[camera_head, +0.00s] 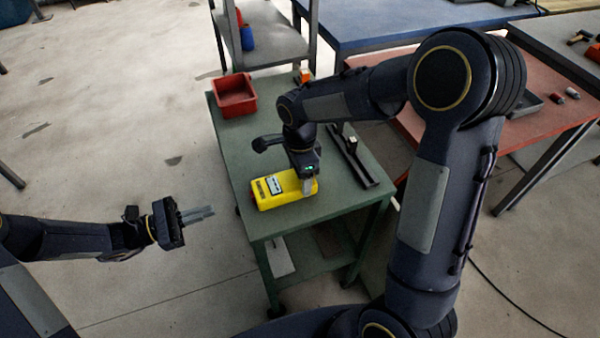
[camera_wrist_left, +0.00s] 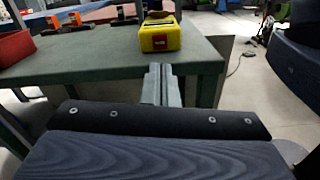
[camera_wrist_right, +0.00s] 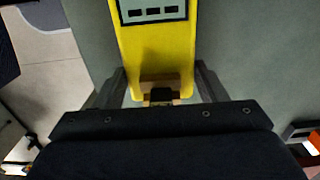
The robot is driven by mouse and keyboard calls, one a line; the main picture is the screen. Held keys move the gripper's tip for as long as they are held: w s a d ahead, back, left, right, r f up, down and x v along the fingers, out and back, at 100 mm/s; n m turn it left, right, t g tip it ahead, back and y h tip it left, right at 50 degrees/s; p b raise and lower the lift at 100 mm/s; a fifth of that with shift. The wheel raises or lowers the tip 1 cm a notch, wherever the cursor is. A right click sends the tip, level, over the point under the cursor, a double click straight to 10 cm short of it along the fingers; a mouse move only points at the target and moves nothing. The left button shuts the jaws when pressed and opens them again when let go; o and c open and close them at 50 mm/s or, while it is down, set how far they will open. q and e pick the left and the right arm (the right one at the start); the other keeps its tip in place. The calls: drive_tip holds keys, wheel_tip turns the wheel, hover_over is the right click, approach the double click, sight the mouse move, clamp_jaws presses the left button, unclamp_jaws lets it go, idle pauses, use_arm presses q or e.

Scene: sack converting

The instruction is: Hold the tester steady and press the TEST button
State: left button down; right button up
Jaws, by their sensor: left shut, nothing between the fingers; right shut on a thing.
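The yellow tester (camera_head: 266,201) lies on the green table near its front left edge. In the left wrist view the tester (camera_wrist_left: 158,27) shows a dark red patch on its near end; I cannot tell if that is the TEST button. In the right wrist view the tester (camera_wrist_right: 160,55) shows a pale panel with dark blocks. My right gripper (camera_head: 307,186) is shut on the tester's right end, one finger at each side. My left gripper (camera_head: 212,212) is shut and empty, left of the table and apart from the tester. Its fingers (camera_wrist_left: 160,70) point toward the tester.
A red bin (camera_head: 232,101) stands at the table's back left corner. A black rail (camera_head: 356,160) lies on the right side of the green table (camera_head: 330,207). A grey shelf (camera_head: 270,47) stands behind. Clear floor surrounds my left gripper.

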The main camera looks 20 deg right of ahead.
use_arm(q)
drive_tip(key=shift+f, duration=0.1)
drive_tip(key=s+a+f+m+g+y, duration=0.25)
drive_tip(key=s+f+y, duration=0.45)
drive_tip(key=f, duration=0.5)
drive_tip(key=w+a+f+m+t+y, duration=0.2)
drive_tip(key=a+f+m+t+y, duration=0.25)
drive_tip(key=a+f+y, duration=0.3)
drive_tip(key=w+d+r+m+t+h, duration=0.2)
drive_tip(key=w+r+m+t, duration=0.3)
drive_tip(key=w+r+t, duration=0.15)
drive_tip(key=s+d+r+m+t+h, duration=0.1)
drive_tip(key=d+r+t+h, duration=0.1)
drive_tip(key=r, duration=0.4)
drive_tip(key=s+d+r+m+t+h, duration=0.1)
drive_tip(key=d+r+m+t+h, duration=0.1)
drive_tip(key=d+r+h, duration=0.2)
wheel_tip(320, 180, up, 3)
drive_tip(key=shift+s+d+r, duration=0.15)
drive_tip(key=shift+s+d, duration=0.2)
drive_tip(key=shift+d, duration=0.15)
